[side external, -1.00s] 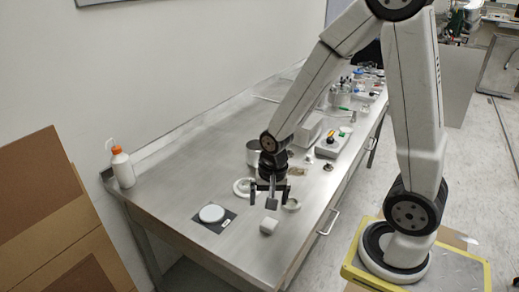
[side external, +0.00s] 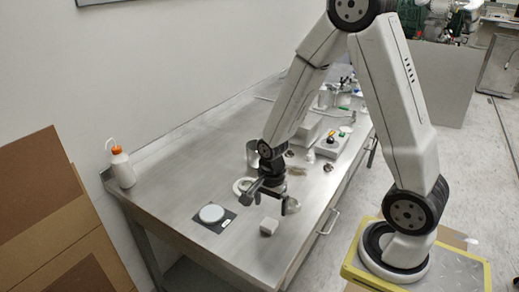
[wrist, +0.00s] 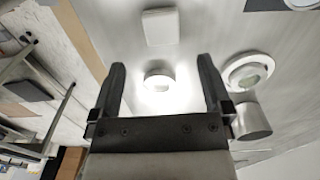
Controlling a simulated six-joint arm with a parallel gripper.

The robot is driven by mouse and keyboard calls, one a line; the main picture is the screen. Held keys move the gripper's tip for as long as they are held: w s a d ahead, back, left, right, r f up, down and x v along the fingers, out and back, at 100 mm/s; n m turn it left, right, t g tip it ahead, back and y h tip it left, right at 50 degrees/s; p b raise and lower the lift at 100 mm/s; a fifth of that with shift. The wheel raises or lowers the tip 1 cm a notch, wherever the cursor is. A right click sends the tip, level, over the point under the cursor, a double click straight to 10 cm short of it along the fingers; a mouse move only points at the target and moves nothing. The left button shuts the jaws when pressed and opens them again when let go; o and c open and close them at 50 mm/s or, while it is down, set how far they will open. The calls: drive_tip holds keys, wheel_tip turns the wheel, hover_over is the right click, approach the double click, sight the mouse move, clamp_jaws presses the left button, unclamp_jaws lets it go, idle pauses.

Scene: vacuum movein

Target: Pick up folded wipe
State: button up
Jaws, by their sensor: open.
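The folded wipe (side external: 269,226) is a small white block lying flat on the steel table near its front edge. In the wrist view it is the white rounded square (wrist: 160,26) at the top centre, beyond my fingertips. My gripper (side external: 269,200) is above the table, behind the wipe and apart from it in the side view. In the wrist view my gripper (wrist: 161,65) has its two dark fingers spread wide, with nothing held between them. A small pale ring (wrist: 159,76) shows below, in the gap between the fingers.
A white disc (side external: 211,214) sits on a dark pad left of the wipe. A white flanged ring (wrist: 248,72) and metal cup (wrist: 252,120) stand to the right in the wrist view. A wash bottle (side external: 121,167) stands at the table's left end. The table's middle left is bare.

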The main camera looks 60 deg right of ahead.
sight(269, 223)
drive_tip(key=shift+f, duration=0.8)
drive_tip(key=shift+f, duration=0.1)
drive_tip(key=shift+w+a+f, duration=0.1)
drive_tip(key=shift+f, duration=2.4)
drive_tip(key=c, duration=1.3)
drive_tip(key=shift+r, duration=0.2)
drive_tip(key=shift+r, duration=4.85)
